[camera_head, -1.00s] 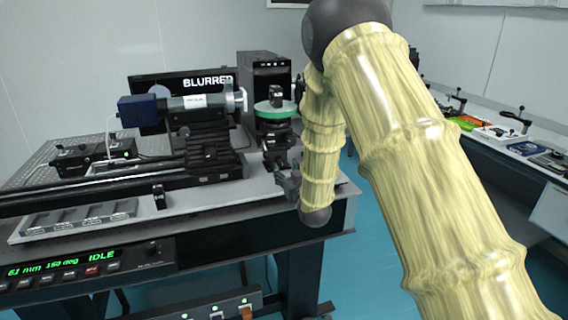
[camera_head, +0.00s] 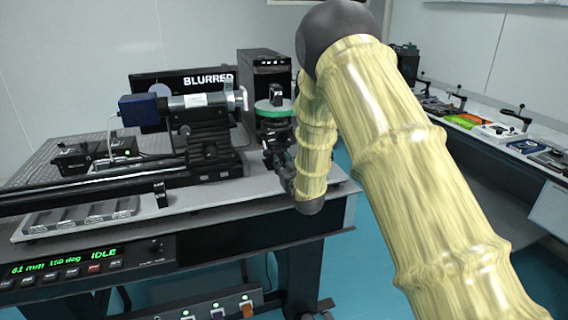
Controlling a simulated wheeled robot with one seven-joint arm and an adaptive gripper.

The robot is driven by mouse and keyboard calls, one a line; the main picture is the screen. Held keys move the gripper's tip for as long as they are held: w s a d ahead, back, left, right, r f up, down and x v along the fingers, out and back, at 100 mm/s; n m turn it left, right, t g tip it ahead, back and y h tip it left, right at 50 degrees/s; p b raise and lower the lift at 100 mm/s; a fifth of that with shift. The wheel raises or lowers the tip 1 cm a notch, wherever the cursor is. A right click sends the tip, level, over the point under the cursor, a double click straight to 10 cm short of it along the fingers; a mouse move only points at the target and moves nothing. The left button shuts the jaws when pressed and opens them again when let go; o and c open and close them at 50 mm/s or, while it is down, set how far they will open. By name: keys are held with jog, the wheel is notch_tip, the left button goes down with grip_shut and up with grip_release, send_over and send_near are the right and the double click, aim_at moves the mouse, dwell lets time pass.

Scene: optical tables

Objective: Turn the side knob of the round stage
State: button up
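The round stage (camera_head: 274,108), with a green rim and a small dark block on top, stands on a black mount near the right end of the optical table. Its side knob cannot be made out. My gripper (camera_head: 270,158) is dark and small, at the black mount just below the stage, partly hidden by my yellow arm. Whether it touches the mount or the knob, and whether its fingers are open, I cannot tell.
A blue camera with a silver lens tube (camera_head: 197,101) points at the stage from the left. A monitor (camera_head: 145,90) behind reads "BLURRED". The front display (camera_head: 62,262) reads "6.1 mm", a blurred angle and "IDLE". A side bench (camera_head: 490,130) with tools runs along the right.

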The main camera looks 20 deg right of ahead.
jog(key=shift+f+n+b, duration=0.1)
jog(key=shift+n+b, duration=0.2)
jog(key=shift+b, duration=0.05)
jog(key=shift+n, duration=0.3)
jog(key=o, duration=1)
jog(key=shift+o, duration=0.2)
jog(key=s, duration=1.2)
jog(key=shift+d, duration=0.25)
